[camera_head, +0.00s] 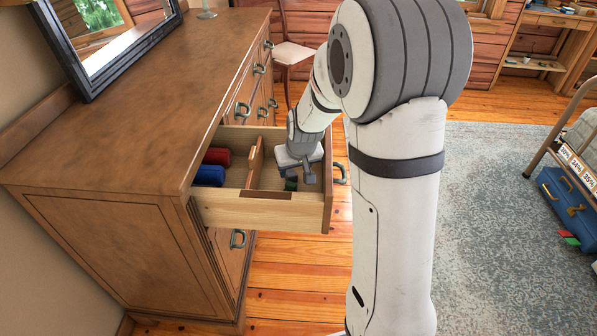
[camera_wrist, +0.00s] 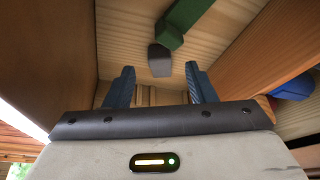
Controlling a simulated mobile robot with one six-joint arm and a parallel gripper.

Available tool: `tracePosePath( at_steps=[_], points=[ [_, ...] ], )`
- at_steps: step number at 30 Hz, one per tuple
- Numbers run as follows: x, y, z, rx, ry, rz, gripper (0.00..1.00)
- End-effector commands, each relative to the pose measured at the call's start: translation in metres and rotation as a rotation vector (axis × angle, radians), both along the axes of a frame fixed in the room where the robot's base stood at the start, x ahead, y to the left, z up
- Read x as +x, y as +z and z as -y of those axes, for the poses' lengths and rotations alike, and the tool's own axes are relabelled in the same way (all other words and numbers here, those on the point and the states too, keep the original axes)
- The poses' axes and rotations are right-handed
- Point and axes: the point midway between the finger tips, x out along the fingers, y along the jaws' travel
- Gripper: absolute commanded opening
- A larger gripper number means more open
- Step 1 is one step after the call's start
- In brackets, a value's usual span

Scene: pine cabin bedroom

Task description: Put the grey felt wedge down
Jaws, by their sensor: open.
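The grey felt wedge (camera_wrist: 160,60) lies on the pale wooden floor of the open drawer (camera_head: 255,210), in the right compartment. It is beside the end of a green block (camera_wrist: 186,22); I cannot tell whether they touch. My gripper (camera_wrist: 160,82) is open, its two dark fingers apart with nothing held between them. The wedge shows just beyond the fingertips in the wrist view. In the head view my gripper (camera_head: 306,178) reaches down into the drawer, and the wedge is not seen there.
A wooden divider (camera_head: 255,162) splits the drawer. A blue roll (camera_head: 209,176) and a red roll (camera_head: 217,157) lie in the left compartment. The drawer's walls stand close around my gripper. A mirror (camera_head: 120,45) stands on the dresser top (camera_head: 150,110), which is otherwise largely bare.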

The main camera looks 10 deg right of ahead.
Motion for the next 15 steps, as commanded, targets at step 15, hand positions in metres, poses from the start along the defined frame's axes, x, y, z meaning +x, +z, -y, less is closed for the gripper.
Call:
tracePosePath(
  at_steps=[15],
  points=[
    [-0.035, 0.073, 0.0, 0.003, -0.002, -0.005, 0.5]
  ],
)
